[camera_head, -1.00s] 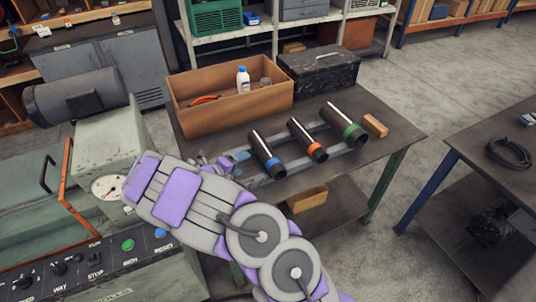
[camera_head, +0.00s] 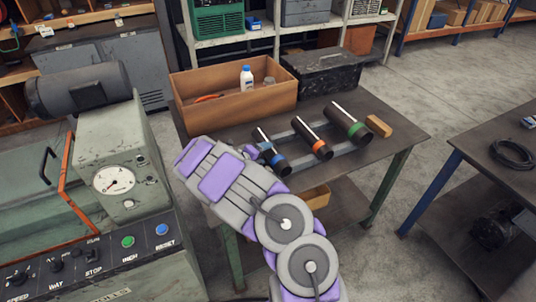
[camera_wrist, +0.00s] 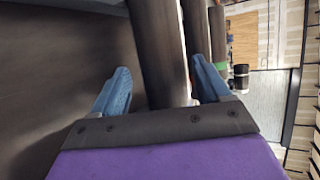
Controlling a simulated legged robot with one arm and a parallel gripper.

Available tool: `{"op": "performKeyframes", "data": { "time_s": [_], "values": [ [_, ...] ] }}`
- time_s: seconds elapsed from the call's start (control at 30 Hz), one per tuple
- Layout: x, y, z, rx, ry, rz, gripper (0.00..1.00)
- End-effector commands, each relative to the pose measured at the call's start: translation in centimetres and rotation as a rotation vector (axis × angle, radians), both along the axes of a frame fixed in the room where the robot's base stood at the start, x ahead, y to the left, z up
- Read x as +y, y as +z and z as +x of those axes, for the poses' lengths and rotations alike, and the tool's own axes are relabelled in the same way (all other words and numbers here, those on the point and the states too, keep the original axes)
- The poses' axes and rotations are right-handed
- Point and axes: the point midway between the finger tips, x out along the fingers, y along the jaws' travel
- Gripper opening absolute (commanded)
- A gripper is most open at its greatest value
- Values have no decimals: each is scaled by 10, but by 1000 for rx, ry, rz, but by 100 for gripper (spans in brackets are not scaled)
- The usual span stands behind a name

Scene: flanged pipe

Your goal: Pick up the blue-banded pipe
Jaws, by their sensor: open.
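The blue-banded pipe (camera_head: 279,162) lies on the dark workbench (camera_head: 404,135), leftmost of three pipes in the head view. My gripper (camera_head: 257,151) is at its left side, partly hidden by my arm and overlapping the pipe in the picture. In the wrist view, my gripper's two blue fingers (camera_wrist: 163,87) are spread open. A dark pipe (camera_wrist: 158,45) runs between them, with visible room at the left finger and less at the right. Its band does not show there. Whether a finger touches it I cannot tell.
The orange-banded pipe (camera_head: 319,147) and green-banded pipe (camera_head: 356,131) lie close by on the right. A wooden block (camera_head: 379,126) sits beyond them. A wooden box (camera_head: 230,106) and a black case (camera_head: 322,73) stand behind. A green machine (camera_head: 110,180) is at the left.

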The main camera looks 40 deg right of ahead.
Motion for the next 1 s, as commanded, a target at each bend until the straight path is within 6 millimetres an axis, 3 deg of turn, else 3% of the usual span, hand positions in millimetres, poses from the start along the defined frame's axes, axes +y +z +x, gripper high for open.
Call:
{"op": "performKeyframes", "data": {
  "time_s": [0.2, 0.5, 1.0],
  "values": [
    [-34, -17, 1, 2, -7, 9, 76],
    [-32, -15, 3, 5, -5, 1, 76],
    [-34, -15, 3, 2, -4, 3, 25]
  ]
}}
